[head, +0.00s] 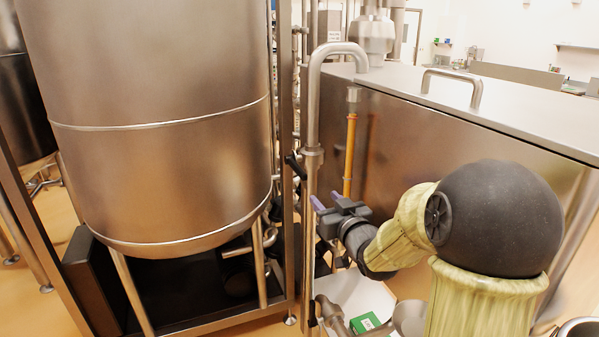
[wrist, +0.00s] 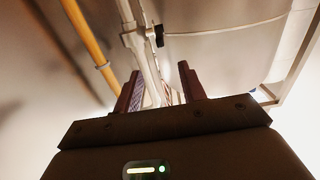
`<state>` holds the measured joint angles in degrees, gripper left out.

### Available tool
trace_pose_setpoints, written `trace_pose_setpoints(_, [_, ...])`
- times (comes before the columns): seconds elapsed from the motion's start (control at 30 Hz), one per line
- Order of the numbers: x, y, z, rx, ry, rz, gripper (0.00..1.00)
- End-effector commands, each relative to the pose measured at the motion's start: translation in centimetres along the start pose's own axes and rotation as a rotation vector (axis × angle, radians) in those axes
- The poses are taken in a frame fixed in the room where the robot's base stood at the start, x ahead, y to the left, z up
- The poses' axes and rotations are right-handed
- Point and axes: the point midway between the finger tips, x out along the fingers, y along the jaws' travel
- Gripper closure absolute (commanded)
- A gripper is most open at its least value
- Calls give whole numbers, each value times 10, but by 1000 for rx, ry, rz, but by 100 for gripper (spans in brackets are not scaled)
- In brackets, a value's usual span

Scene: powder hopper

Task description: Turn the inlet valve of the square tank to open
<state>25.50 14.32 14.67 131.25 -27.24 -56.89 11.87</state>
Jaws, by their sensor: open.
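The square tank (head: 430,150) is a large steel box with a flat lid on the right of the head view. A steel inlet pipe (head: 312,120) bends over its edge and runs down its near-left corner. A valve with a small black handle (head: 295,165) sits on this pipe below a collar; the handle also shows in the wrist view (wrist: 159,36). My gripper (head: 327,199) is open and empty, below and right of the handle. In the wrist view its fingers (wrist: 158,82) are apart, with the pipe showing between them; whether it is physically between them I cannot tell.
A big round steel tank (head: 155,120) stands on the left in a metal frame (head: 284,200). An orange tube (head: 350,155) runs vertically beside the square tank, near my gripper. A lid handle (head: 452,80) stands up from the square tank. A green-and-white box (head: 365,323) lies below.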

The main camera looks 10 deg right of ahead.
Motion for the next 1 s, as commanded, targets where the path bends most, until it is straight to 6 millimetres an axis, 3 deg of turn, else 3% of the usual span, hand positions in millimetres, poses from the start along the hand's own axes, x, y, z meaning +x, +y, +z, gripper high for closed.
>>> trace_pose_setpoints(0.17, [3, 0, 0, 0, -1, 0, 59])
trace_pose_setpoints(0.37, [24, -1, -2, 1, -1, -1, 59])
trace_pose_setpoints(1.0, [131, 0, -2, 2, -1, 0, 59])
